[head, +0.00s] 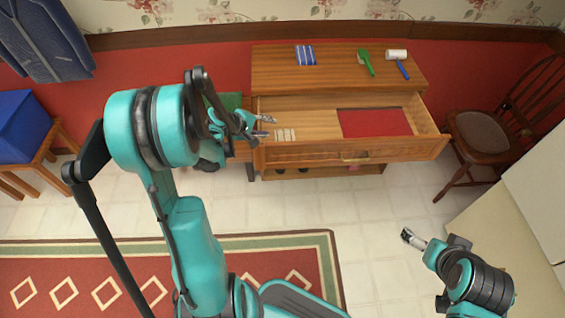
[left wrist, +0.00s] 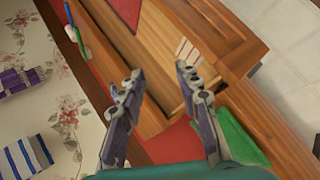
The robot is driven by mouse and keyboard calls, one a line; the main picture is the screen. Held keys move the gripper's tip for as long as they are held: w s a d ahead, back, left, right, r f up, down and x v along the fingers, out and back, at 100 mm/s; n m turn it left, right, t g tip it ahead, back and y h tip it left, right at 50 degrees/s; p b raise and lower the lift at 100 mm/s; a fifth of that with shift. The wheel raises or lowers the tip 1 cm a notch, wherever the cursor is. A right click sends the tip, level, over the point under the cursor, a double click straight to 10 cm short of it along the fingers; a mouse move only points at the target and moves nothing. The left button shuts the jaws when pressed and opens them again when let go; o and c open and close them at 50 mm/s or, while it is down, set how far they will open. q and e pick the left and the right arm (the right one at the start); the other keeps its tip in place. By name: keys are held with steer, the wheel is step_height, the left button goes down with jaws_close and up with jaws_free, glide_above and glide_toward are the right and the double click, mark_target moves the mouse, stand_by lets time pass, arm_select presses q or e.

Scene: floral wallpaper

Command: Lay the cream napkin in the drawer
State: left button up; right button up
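The wooden drawer (head: 350,154) stands open at the front of the dresser; it also shows in the left wrist view (left wrist: 225,25). A small cream striped piece, which looks like the cream napkin (head: 285,134), lies flat in the drawer's left end; it also shows in the left wrist view (left wrist: 188,51). My left gripper (head: 267,126) is just left of the cream piece, near the drawer's left side. In the left wrist view its fingers (left wrist: 160,88) are apart with nothing between them. My right gripper (head: 409,238) is over the floor at lower right, too small to read.
A red cloth (head: 374,123) lies in the drawer's right part. A blue striped cloth (head: 306,55), a green brush (head: 366,62) and a white-headed roller (head: 397,56) lie on the dresser top. A green surface (head: 230,101) is left of the dresser. A chair (head: 478,133) stands right.

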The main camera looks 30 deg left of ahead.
arm_select(q)
steer(key=s+d+r+m+g, duration=0.1)
steer(key=s+d+r+m, duration=0.3)
steer(key=d, duration=0.4)
steer(key=s+d+r+m+y, duration=0.1)
steer(key=s+d+r+m, duration=0.1)
steer(key=s+d+m, duration=0.3)
steer(key=s+d+r+m+g+y, duration=0.1)
steer(key=s+d+r+m, duration=0.2)
steer(key=s, duration=0.8)
steer(key=d+m, duration=0.2)
steer(key=d, duration=0.1)
steer(key=shift+s+d+r+m+y, duration=0.2)
steer(key=shift+s+d+m+y, duration=0.15)
steer(key=shift+m+y, duration=0.05)
